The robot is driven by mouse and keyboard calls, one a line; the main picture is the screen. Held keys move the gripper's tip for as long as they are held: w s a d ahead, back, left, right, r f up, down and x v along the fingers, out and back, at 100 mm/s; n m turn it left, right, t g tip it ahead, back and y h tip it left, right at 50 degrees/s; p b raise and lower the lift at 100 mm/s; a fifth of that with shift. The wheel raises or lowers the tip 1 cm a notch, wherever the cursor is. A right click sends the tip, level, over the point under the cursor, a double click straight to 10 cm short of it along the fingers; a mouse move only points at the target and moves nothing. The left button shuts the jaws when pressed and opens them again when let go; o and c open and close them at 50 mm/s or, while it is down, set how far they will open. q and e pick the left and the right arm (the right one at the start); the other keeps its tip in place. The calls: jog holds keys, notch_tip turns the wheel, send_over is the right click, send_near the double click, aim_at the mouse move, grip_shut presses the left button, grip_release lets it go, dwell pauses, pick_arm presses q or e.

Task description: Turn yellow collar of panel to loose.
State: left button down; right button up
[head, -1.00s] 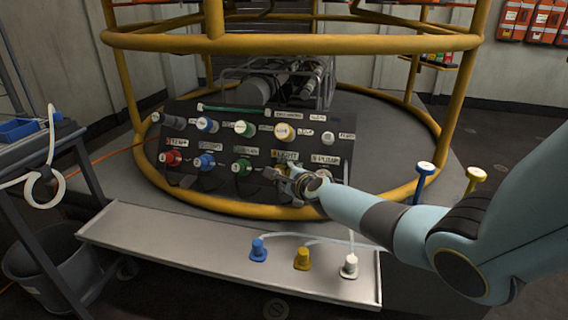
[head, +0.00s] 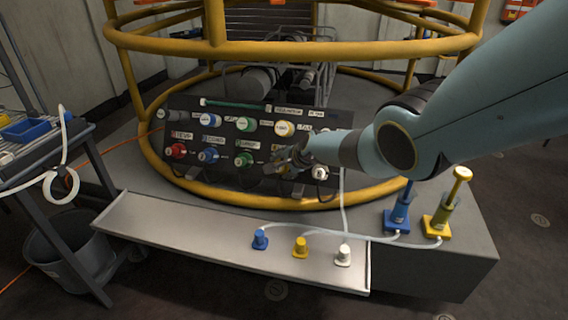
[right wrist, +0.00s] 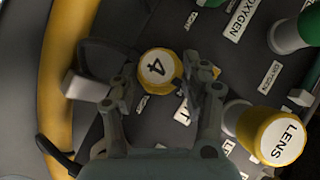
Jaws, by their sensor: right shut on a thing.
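The dark panel (head: 222,176) stands inside the yellow ring frame, with two rows of coloured round fittings. In the right wrist view, the yellow collar (right wrist: 157,70) has a white face marked 4 and sits between my right gripper's fingers. My right gripper (head: 284,162) reaches the lower row of the panel from the right and is shut on this collar. In the head view the gripper mostly hides the collar. My left gripper is not in view.
Another yellow-capped fitting marked LENS (right wrist: 278,137) is close to the right finger. A yellow rail (head: 290,203) curves before the panel. A metal tray (head: 200,235) holds blue, yellow and white plugs. Blue (head: 398,215) and yellow (head: 438,222) plungers stand at right.

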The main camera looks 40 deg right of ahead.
jog(key=shift+a, duration=0.1)
dwell(0.4)
jog(key=o, duration=1.2)
jog(key=shift+c, duration=0.2)
jog(key=shift+s, duration=0.1)
jog(key=v, duration=1.1)
jog(key=shift+r, duration=0.45)
jog(key=shift+s, duration=0.15)
